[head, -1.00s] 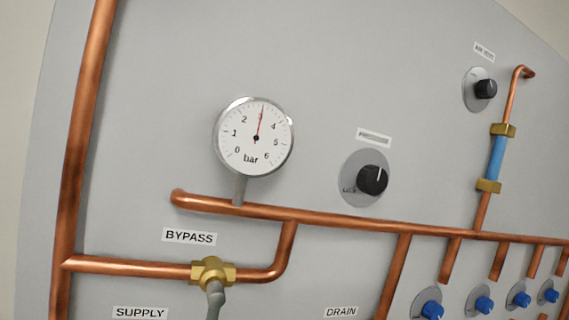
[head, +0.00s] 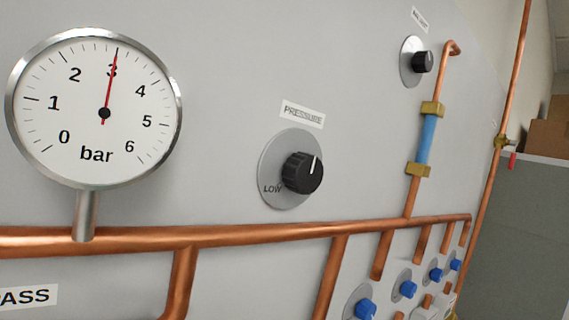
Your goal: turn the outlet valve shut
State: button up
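No label reading outlet shows, so I cannot tell for sure which part is the outlet valve. A small brass valve with a red handle (head: 506,145) sits on a copper pipe at the far right, beyond the panel edge. Its handle hangs downward, and it is too small to judge closely. Several blue knobs (head: 408,289) stand in a row at the lower right, under the horizontal copper pipe. My gripper is not in view.
A round gauge (head: 93,108) at the left reads about 3 bar. A black PRESSURE knob (head: 302,173) sits mid-panel, another black knob (head: 422,62) at the upper right. A horizontal copper pipe (head: 270,234) crosses the panel. Cardboard boxes (head: 550,135) stand on a grey cabinet (head: 515,230) at right.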

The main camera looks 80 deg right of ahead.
aim_at(514, 143)
jog(key=z, duration=1.1)
jog(key=i, duration=0.1)
jog(key=z, duration=2.25)
